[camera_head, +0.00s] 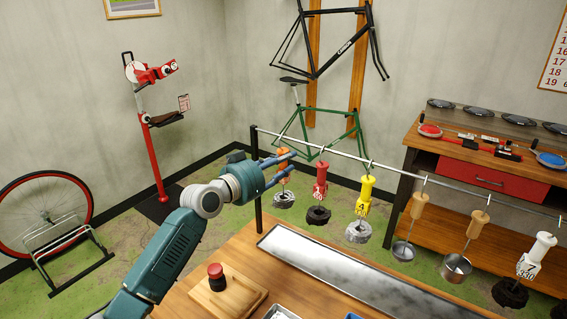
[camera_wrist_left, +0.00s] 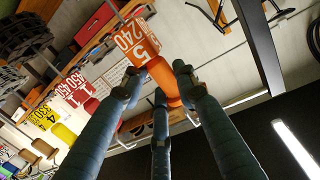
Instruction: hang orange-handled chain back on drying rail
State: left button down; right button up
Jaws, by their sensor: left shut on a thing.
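The orange handle (camera_head: 283,153) of the chain is near the left end of the drying rail (camera_head: 405,175), with the grey coiled chain (camera_head: 284,200) hanging below it. My left gripper (camera_head: 287,160) is shut on this handle. In the left wrist view, the orange handle (camera_wrist_left: 162,80) sits between the fingers, with a white-and-orange tag (camera_wrist_left: 132,40) reading 240 and 5. The handle is at about rail height; I cannot tell whether its hook rests on the rail. My right gripper is not in view.
Red-handled (camera_head: 320,175) and yellow-handled (camera_head: 365,190) chains hang to the right, then wooden-handled pots (camera_head: 456,268) and a white-handled chain (camera_head: 541,250). The rail post (camera_head: 257,190) stands just left. A metal tray (camera_head: 345,275) and wooden board (camera_head: 230,295) lie below.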

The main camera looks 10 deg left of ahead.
pick_arm(q)
jog(key=shift+r, duration=0.1)
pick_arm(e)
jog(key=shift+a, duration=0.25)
pick_arm(q)
jog(key=c, duration=1.2)
grip_release()
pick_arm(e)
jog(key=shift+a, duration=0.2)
pick_arm(q)
jog(key=shift+c, duration=0.4)
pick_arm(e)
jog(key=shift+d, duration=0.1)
pick_arm(q)
jog(key=shift+s, duration=0.1)
jog(key=shift+s+a, duration=0.15)
jog(key=shift+s, duration=0.05)
jog(key=f+p+v, duration=0.1)
jog(key=p+v, duration=0.1)
jog(key=v, duration=0.8)
jog(key=shift+s+r, duration=0.2)
jog(key=shift+r, duration=0.25)
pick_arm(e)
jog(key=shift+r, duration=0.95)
